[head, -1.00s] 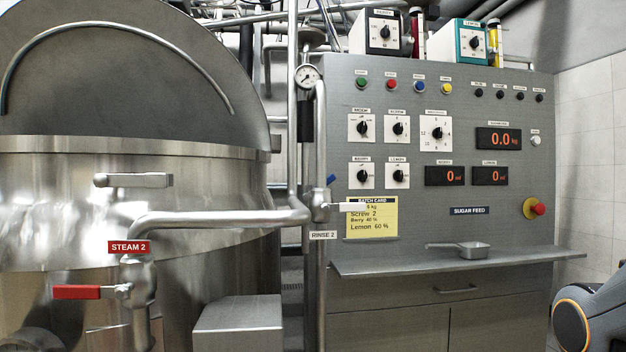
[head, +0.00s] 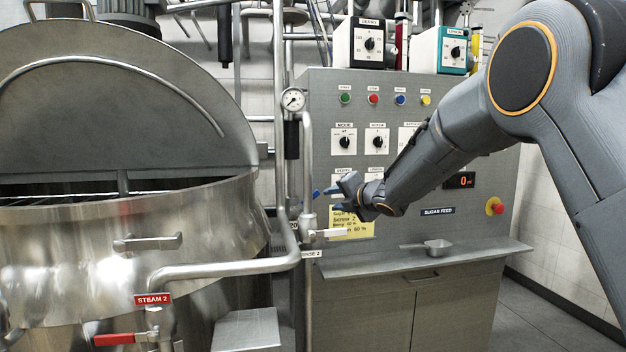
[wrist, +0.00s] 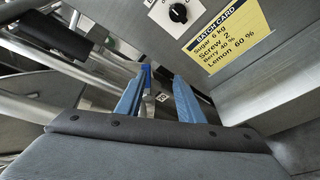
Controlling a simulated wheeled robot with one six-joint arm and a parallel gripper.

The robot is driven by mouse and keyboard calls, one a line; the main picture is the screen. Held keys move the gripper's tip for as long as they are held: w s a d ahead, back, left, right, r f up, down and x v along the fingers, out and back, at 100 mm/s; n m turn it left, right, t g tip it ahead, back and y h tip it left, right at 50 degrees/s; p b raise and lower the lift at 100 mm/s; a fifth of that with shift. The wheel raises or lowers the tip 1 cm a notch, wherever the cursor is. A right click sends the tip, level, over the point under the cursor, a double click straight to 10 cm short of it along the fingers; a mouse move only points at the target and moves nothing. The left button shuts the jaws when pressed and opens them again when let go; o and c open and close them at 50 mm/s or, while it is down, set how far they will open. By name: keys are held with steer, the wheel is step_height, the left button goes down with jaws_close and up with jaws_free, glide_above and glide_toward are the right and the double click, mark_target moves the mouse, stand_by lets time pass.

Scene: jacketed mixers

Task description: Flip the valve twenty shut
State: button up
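A small tag that seems to read 20 (wrist: 162,97) shows in the wrist view, beyond and between my fingertips, beside a pale metal fitting (wrist: 147,106). In the head view a partly hidden tag (head: 294,226) sits behind the upright pipe. My gripper (head: 324,197) points left, in front of the panel and just right of the pipe. Its two blue fingers (wrist: 158,98) are apart with nothing visibly held. I cannot tell whether they touch the fitting.
The rinse 2 valve (head: 335,233) with a white lever is just below my gripper. An upright pipe with a gauge (head: 293,99) stands left of it. The steam 2 valve's red lever (head: 114,339) is lower left. A yellow batch card (head: 352,230) and a shelf with a scoop (head: 437,245) are close by.

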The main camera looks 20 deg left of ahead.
mark_target(315, 195)
steer(key=shift+w+a+f+n+g+y+p, duration=0.1)
steer(key=shift+w+a+n+y+p, duration=0.2)
steer(key=shift+w+a+p, duration=0.75)
steer(key=shift+w+a+f+n+g+y+p, duration=0.15)
steer(key=shift+w+a+n, duration=0.3)
steer(key=shift+a, duration=1.25)
steer(key=shift+w+a+f+n+g+y+p, duration=0.1)
steer(key=shift+w+a+n+y+p, duration=0.25)
steer(key=shift+w+a, duration=0.75)
steer(key=shift+s+a, duration=0.25)
jaws_close()
